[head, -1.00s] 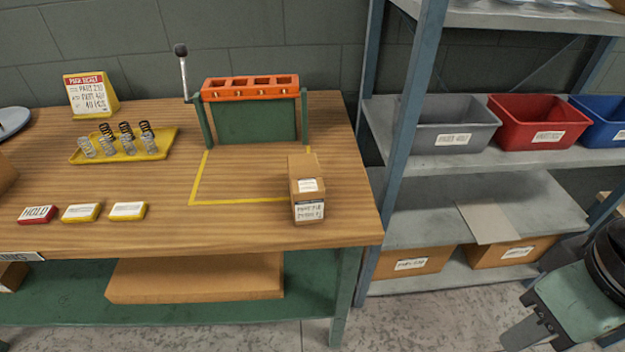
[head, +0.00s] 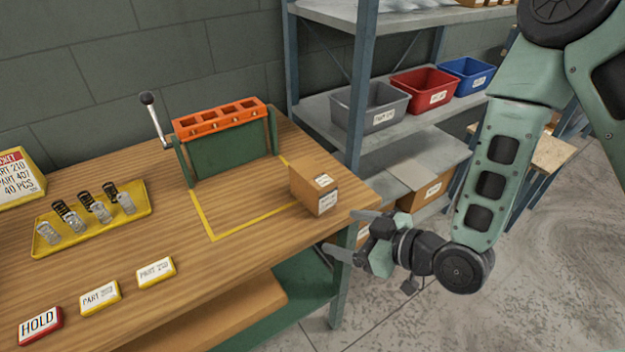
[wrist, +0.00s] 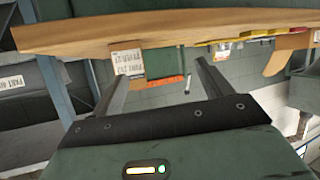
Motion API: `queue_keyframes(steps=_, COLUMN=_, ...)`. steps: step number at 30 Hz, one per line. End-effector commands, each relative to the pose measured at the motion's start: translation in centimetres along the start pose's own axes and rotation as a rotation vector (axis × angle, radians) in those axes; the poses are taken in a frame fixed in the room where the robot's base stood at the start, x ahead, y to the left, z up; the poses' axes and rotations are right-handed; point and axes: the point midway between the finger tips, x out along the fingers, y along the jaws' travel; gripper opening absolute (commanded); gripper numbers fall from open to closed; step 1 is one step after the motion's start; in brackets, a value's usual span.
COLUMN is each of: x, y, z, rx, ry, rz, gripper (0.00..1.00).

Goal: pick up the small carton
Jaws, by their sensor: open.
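The small carton (head: 303,184) is a brown cardboard box with white labels. It stands upright near the right front corner of the wooden bench (head: 225,255), partly over the yellow tape outline. My gripper (head: 345,232) is open and empty, just off the bench's right edge. Its fingers point left, to the lower right of the carton and apart from it. The wrist view appears upside down. There the labelled carton (wrist: 128,58) shows beyond the fingers, nearer the left one, and my open gripper (wrist: 161,70) has nothing between its fingers.
An orange-topped green fixture (head: 228,150) with a lever stands behind the tape outline. A yellow tray (head: 130,222) of springs and several label blocks (head: 100,298) lie left. Shelving (head: 335,150) with grey, red and blue bins stands right.

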Motion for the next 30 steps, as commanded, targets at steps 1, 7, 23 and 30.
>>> queue_keyframes(steps=1, x=-0.5, y=0.2, z=0.1, rx=0.025, ry=0.059, rz=0.028, gripper=0.78)
queue_keyframes(steps=7, x=-2.7, y=1.7, z=-0.5, rx=0.083, ry=0.28, rz=0.167, gripper=0.78)
queue_keyframes(steps=23, x=-2.5, y=3.0, z=-0.6, rx=0.105, ry=0.372, rz=0.247, gripper=0.78)
queue_keyframes(steps=30, x=0.3, y=4.1, z=-2.6, rx=0.112, ry=0.385, rz=0.258, gripper=0.78)
